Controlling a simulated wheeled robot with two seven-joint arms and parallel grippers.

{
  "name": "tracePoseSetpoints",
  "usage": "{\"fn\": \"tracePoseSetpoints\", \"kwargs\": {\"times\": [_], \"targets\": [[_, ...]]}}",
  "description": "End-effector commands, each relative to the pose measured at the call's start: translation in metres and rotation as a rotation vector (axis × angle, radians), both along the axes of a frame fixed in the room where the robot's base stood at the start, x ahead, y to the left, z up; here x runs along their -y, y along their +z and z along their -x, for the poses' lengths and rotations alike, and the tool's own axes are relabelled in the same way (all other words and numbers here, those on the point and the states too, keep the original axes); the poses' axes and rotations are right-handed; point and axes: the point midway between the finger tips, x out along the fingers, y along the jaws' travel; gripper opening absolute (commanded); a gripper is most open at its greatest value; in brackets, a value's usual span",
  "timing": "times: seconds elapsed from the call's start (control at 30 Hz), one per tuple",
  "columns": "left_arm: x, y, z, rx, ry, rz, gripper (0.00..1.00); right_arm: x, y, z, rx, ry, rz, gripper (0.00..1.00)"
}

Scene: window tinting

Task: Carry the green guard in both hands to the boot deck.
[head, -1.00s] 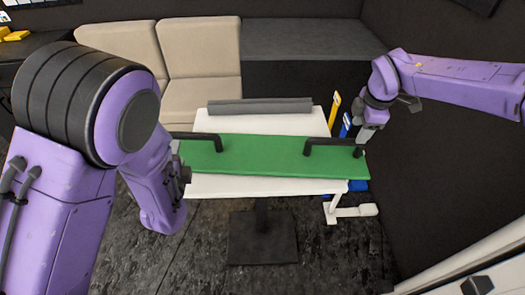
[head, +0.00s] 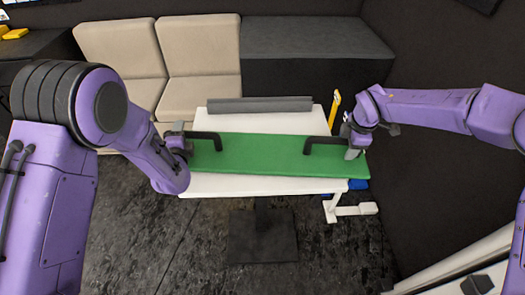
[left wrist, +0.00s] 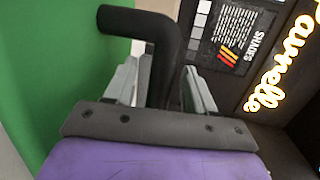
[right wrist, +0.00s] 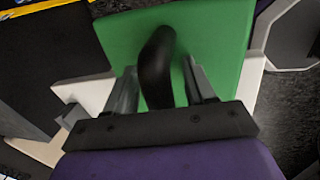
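The green guard (head: 255,154) lies flat on a white table (head: 260,122), with a black handle near each end. My left gripper (head: 188,148) is at the guard's left end; in the left wrist view its open fingers stand on either side of the left black handle (left wrist: 165,45), with gaps showing. My right gripper (head: 352,153) is at the right end; in the right wrist view its open fingers straddle the right handle (right wrist: 157,70), apart from it. The boot deck appears to be the dark grey carpeted top (head: 315,38) at the back right.
A grey roll (head: 260,104) lies along the table's back edge. Beige seats (head: 195,60) stand behind the table, left of the dark deck. A yellow tool (head: 334,108) stands near the right edge. The deck top looks clear.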

Motion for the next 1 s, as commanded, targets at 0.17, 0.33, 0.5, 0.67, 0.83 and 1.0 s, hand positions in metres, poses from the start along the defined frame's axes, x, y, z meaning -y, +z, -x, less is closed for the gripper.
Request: {"fn": "tracePoseSetpoints", "kwargs": {"times": [0.17, 0.33, 0.5, 0.67, 0.83, 1.0], "targets": [[0.0001, 0.0001, 0.0002, 0.0, 0.0, 0.0, 0.0, 0.0001, 0.0002, 0.0001, 0.0, 0.0, 0.0, 0.0], [0.0001, 0.0001, 0.0002, 0.0, 0.0, 0.0, 0.0, 0.0001, 0.0002, 0.0001, 0.0, 0.0, 0.0, 0.0], [0.0003, 0.0001, 0.0002, 0.0, 0.0, 0.0, 0.0, 0.0001, 0.0002, 0.0001, 0.0, 0.0, 0.0, 0.0], [0.0003, 0.0001, 0.0002, 0.0, 0.0, 0.0, 0.0, 0.0001, 0.0002, 0.0001, -0.001, 0.0, 0.0, 0.0], [0.0003, 0.0001, 0.0002, 0.0, 0.0, 0.0, 0.0, 0.0001, 0.0002, 0.0001, -0.001, 0.0, 0.0, 0.0], [0.0003, 0.0001, 0.0002, 0.0, -0.001, 0.0, 0.0, 0.0001, 0.0002, 0.0001, -0.001, 0.0, 0.0, 0.0]]}}
